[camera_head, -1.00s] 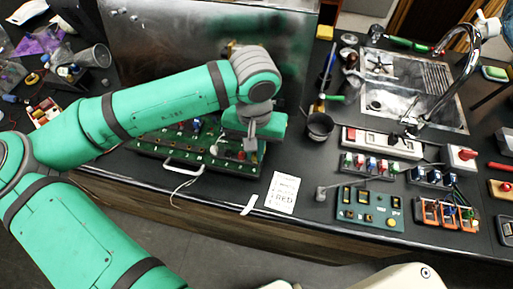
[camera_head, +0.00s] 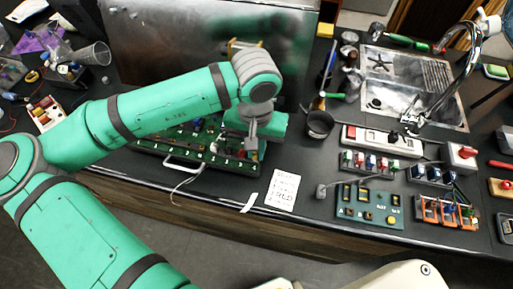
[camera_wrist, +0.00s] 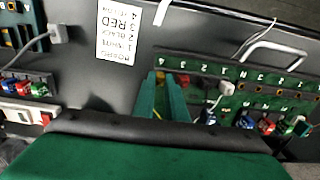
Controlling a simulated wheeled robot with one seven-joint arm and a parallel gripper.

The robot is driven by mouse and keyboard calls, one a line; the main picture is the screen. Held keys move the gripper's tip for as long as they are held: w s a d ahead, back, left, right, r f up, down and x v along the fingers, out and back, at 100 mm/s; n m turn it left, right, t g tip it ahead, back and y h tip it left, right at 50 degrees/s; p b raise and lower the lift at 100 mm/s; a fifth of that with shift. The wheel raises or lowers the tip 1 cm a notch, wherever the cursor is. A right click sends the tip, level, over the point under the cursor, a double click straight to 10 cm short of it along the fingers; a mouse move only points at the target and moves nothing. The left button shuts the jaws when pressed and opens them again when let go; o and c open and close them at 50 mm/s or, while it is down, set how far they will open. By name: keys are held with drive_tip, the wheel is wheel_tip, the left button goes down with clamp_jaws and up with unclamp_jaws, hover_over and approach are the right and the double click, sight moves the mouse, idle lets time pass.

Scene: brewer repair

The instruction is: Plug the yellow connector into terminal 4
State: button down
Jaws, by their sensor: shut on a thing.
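My gripper (camera_head: 250,146) is low over the right end of the green terminal board (camera_head: 180,160). In the wrist view my gripper's two green fingers (camera_wrist: 163,84) reach down to the board's row of numbered terminals, shut on a small yellow piece, the yellow connector (camera_wrist: 160,76). Its lower part is hidden by the fingers, and I cannot tell whether it is seated. A red connector (camera_wrist: 183,79) sits just right of the fingers. A white connector (camera_wrist: 226,88) with a cable is further right.
A printed paper card (camera_head: 284,190) lies right of the board. A black cup (camera_head: 320,124) stands behind it. A green switch panel (camera_head: 368,206), a white power strip (camera_head: 382,141) and a sink (camera_head: 410,82) are to the right. A metal panel (camera_head: 200,50) stands behind the board.

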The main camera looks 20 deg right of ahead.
drive_tip(key=shift+f, duration=0.15)
idle(0.5)
drive_tip(key=c, duration=1.7)
unclamp_jaws()
wheel_tip(320, 180, up, 11)
drive_tip(key=shift+f, duration=0.1)
